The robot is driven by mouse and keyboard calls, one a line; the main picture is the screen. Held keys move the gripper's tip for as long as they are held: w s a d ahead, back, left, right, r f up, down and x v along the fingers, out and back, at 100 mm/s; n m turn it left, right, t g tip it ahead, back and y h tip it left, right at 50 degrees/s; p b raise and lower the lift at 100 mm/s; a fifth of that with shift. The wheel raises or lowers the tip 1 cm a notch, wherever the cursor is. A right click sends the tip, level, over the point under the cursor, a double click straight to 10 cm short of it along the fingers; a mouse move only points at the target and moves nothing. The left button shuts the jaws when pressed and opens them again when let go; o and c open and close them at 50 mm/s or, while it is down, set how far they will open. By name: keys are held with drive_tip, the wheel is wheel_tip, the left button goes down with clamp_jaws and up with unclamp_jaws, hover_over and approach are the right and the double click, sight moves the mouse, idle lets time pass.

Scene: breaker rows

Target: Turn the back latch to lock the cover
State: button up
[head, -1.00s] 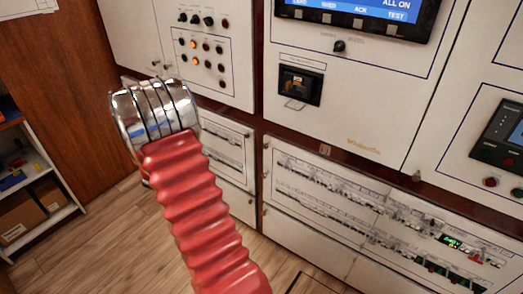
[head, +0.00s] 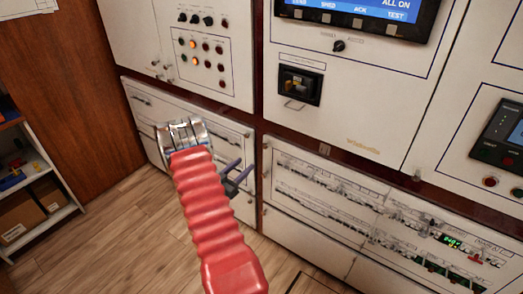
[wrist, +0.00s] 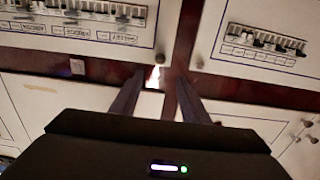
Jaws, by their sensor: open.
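My gripper (head: 245,166) points at the cabinet front near the seam between two lower breaker panels, its two dark fingers apart and empty. In the wrist view the open fingers (wrist: 157,86) flank the dark red strip by that seam. A small round knob-like latch (wrist: 160,58) sits at the corner of the right-hand breaker cover (head: 320,160), just beyond the fingertips and apart from them. Another small knob (wrist: 200,62) is on the neighbouring left cover (head: 150,105). I cannot tell which is the back latch or how either is turned. My arm hides part of the left cover.
A dark red rail (head: 330,158) runs along the cabinet above the covers. Above it are a breaker switch (head: 300,85), a rotary knob (head: 339,46) and a lamp panel (head: 205,50). Shelves (head: 30,190) stand at far left. Wooden floor (head: 120,230) lies open below.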

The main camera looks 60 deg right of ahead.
sight(264, 146)
drive_tip(key=shift+d, duration=0.1)
drive_tip(key=d, duration=0.4)
drive_tip(key=s+d, duration=0.1)
drive_tip(key=d, duration=0.4)
drive_tip(key=s+d, duration=0.1)
drive_tip(key=d, duration=0.3)
drive_tip(key=shift+d, duration=0.2)
drive_tip(key=shift+c, duration=0.2)
clamp_jaws()
